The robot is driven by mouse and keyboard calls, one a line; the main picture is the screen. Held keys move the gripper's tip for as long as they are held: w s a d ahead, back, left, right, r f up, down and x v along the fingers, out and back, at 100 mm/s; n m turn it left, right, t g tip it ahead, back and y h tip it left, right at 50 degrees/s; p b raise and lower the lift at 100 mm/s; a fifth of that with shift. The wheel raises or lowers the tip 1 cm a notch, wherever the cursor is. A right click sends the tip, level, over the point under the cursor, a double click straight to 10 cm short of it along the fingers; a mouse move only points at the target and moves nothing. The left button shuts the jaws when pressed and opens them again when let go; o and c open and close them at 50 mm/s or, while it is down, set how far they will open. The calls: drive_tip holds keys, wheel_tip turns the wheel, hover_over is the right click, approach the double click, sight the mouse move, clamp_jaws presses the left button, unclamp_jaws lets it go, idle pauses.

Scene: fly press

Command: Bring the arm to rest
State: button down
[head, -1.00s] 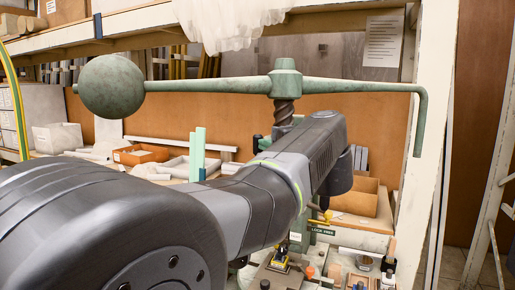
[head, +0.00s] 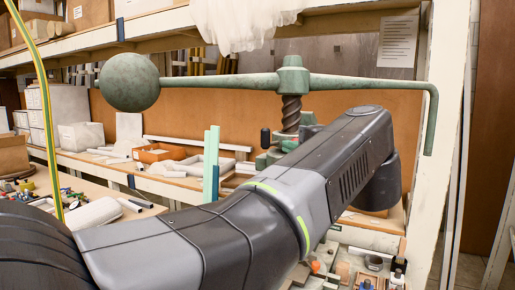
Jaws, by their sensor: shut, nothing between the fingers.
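The green fly press (head: 292,80) stands behind my arm. Its long bar runs level across the view, with a round ball weight (head: 129,81) at the left end and a bent-down handle (head: 431,125) at the right end. Its threaded screw (head: 291,112) shows below the hub. My dark grey arm stretches from the lower left to the right and covers much of the press body and its bed. My gripper is not in view; the last arm part that shows points down at the right, in front of the press.
A shelf edge (head: 175,20) with hanging clear plastic (head: 240,22) runs above the bar. A white post (head: 440,150) stands close to the handle. An orange box (head: 152,153) and white boxes (head: 82,136) sit on the bench behind. Small items, among them a bottle (head: 397,272), lie at lower right.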

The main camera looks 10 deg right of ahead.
drive_tip(key=shift+s+a, duration=0.2)
drive_tip(key=shift+s, duration=0.95)
